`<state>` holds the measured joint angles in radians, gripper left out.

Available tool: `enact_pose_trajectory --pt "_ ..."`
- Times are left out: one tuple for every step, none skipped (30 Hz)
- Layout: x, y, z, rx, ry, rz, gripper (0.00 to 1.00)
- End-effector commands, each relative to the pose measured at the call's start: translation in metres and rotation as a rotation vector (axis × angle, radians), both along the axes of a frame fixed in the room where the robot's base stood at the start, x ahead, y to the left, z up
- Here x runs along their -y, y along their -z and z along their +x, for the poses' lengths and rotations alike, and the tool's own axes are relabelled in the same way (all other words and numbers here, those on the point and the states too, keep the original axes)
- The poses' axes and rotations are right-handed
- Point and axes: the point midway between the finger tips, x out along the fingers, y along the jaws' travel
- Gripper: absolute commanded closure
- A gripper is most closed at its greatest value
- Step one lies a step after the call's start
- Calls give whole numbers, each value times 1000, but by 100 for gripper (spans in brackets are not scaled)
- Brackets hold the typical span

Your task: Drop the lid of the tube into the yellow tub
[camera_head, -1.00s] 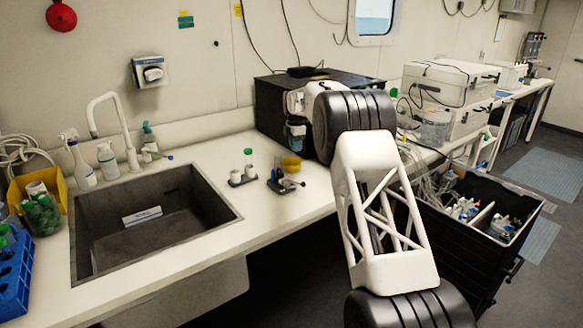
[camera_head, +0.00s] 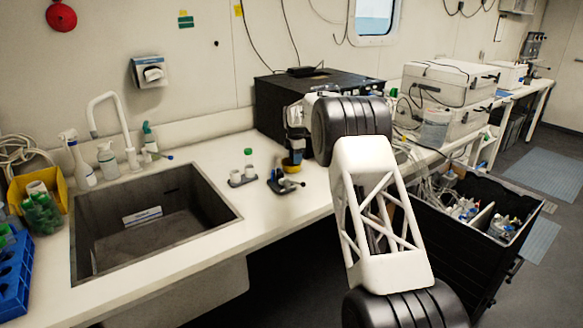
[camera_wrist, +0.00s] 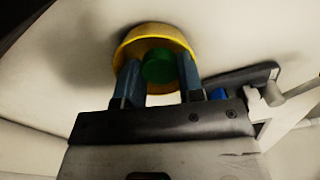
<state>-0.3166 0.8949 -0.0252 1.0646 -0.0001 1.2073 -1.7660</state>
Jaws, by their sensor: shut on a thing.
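My gripper (camera_wrist: 159,80) is shut on a round green lid (camera_wrist: 158,66), held between its two blue-grey fingers. In the wrist view the lid appears over the opening of the yellow tub (camera_wrist: 130,43); its exact height above the tub is hard to tell. In the head view the tub (camera_head: 289,168) stands on the white counter, partly hidden by my gripper (camera_head: 294,150) above it.
A dark stand with a grey-handled tool (camera_head: 285,184) sits just in front of the tub. A black box-shaped device (camera_head: 280,105) stands behind it. The sink (camera_head: 150,222) opens to the left. The counter front right of the stand is clear.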

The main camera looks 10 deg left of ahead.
Motion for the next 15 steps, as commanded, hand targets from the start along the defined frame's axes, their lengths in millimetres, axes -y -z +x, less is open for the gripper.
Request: enact_pose_trajectory --pt "0 0 0 0 0 0 86" --pt "0 0 0 0 0 0 86" --pt "0 0 0 0 0 0 86" --pt "0 0 0 0 0 0 86" --pt "0 0 0 0 0 0 86" --pt "0 0 0 0 0 0 86" --pt "0 0 0 0 0 0 86" --pt "0 0 0 0 0 0 64" --pt "0 0 0 0 0 0 57" --pt "0 0 0 0 0 0 53" --pt "0 0 0 0 0 0 48" --pt "0 0 0 0 0 0 42" --pt "0 0 0 0 0 0 37" --pt "0 0 0 0 0 0 35" --pt "0 0 0 0 0 0 35"
